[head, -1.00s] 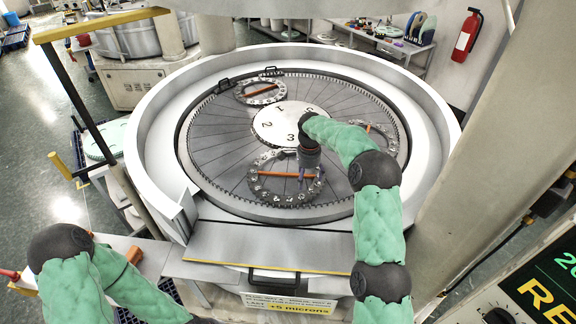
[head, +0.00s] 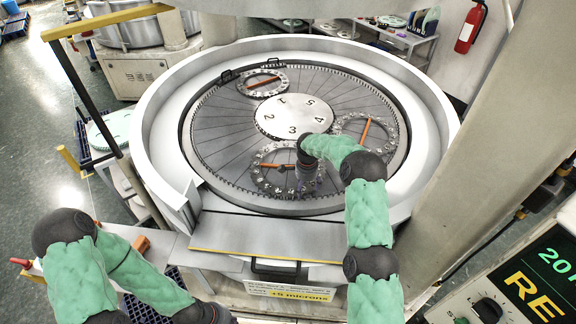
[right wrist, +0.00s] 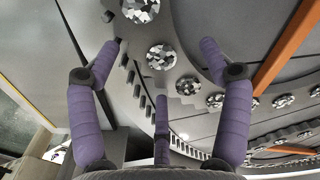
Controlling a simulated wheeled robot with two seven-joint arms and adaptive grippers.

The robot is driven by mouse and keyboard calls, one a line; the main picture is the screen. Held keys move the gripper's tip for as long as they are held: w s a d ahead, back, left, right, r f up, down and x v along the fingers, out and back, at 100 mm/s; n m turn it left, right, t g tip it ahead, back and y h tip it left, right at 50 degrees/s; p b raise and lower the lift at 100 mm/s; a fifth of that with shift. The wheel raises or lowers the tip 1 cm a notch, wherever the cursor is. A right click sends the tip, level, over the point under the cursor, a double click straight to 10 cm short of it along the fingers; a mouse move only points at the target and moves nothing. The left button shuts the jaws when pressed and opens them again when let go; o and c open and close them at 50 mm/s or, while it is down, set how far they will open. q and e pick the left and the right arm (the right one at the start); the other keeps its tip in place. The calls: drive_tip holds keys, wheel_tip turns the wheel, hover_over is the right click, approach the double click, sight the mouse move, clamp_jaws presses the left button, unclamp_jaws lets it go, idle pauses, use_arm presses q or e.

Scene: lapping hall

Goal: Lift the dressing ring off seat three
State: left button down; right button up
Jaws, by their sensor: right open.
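The dressing ring (head: 257,183) at seat three lies flat on the round plate. It is a metal ring with shiny faceted studs and an orange bar (head: 276,166) across it. My right gripper (head: 308,188) is low over the ring's right side and hides part of it. In the right wrist view its purple fingers (right wrist: 167,80) are spread apart, with the studded rim (right wrist: 161,56) showing between and beyond them. I cannot tell whether they touch it. My left arm is at the lower left; its gripper is not visible.
Two similar rings with orange bars lie at the back left (head: 247,91) and at the right (head: 343,122). A white numbered hub (head: 293,117) is in the middle. A high pale wall (head: 150,130) surrounds the plate. A thick grey column (head: 470,140) stands at the right.

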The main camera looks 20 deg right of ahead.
drive_tip(key=shift+f, duration=0.4)
clamp_jaws()
drive_tip(key=shift+w+d+r, duration=0.1)
drive_tip(key=shift+w+r, duration=0.05)
drive_tip(key=shift+r, duration=0.05)
